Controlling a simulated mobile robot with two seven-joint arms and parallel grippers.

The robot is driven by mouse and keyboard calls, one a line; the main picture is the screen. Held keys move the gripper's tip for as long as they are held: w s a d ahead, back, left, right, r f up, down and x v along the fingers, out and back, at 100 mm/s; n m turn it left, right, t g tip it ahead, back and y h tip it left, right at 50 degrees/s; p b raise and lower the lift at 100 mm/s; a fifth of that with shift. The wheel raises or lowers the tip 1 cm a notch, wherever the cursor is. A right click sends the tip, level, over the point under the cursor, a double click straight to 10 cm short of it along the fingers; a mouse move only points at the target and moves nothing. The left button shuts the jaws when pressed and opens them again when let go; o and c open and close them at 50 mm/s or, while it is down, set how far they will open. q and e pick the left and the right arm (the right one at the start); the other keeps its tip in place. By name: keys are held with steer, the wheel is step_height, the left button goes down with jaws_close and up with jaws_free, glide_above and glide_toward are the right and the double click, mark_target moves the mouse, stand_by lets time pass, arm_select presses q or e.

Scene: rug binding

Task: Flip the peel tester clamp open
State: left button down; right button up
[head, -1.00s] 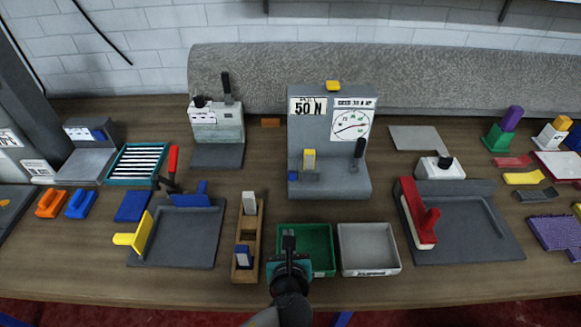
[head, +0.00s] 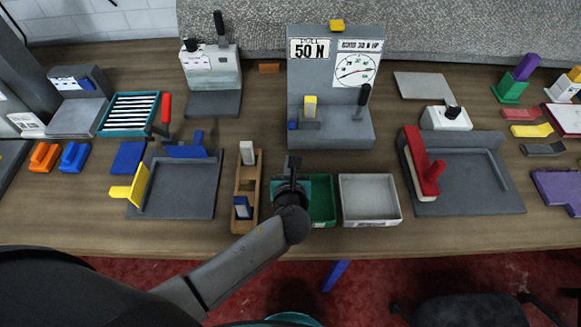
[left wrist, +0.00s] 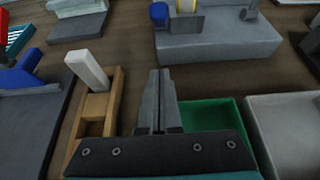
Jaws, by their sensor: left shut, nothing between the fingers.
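The peel tester (head: 331,133) is a grey stand at the back centre, with a "50 N" label and a round dial (head: 356,70). On its base, a yellow-topped block (head: 310,106) stands at the left beside a small blue piece (head: 292,125). A black-handled lever (head: 364,95) stands near upright at the right. Which part is the clamp, I cannot tell for sure. My right gripper is out of view.
The green tray (head: 322,205) and a pale grey tray (head: 370,222) stand in front of the tester. A wooden holder (head: 238,190) is left of my gripper. A dark plate with a red handle (head: 424,178) lies right. Bare table separates tester and trays.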

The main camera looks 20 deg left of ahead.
mark_target(292, 123)
arm_select(q)
steer(key=b+x, duration=0.1)
steer(key=x, duration=0.4)
steer(key=shift+d+f, duration=0.1)
steer(key=shift+w+a+r+p, duration=0.15)
steer(key=shift+w+r+p, duration=0.1)
steer(key=shift+w+r, duration=0.25)
steer(key=shift+w+a+r+p, duration=0.1)
steer(key=shift+w+r+p, duration=0.2)
steer(key=shift+r, duration=0.35)
steer(key=shift+w+a+r, duration=0.1)
steer(key=shift+w+r, duration=0.3)
steer(key=shift+r, duration=0.05)
steer(key=shift+w, duration=0.1)
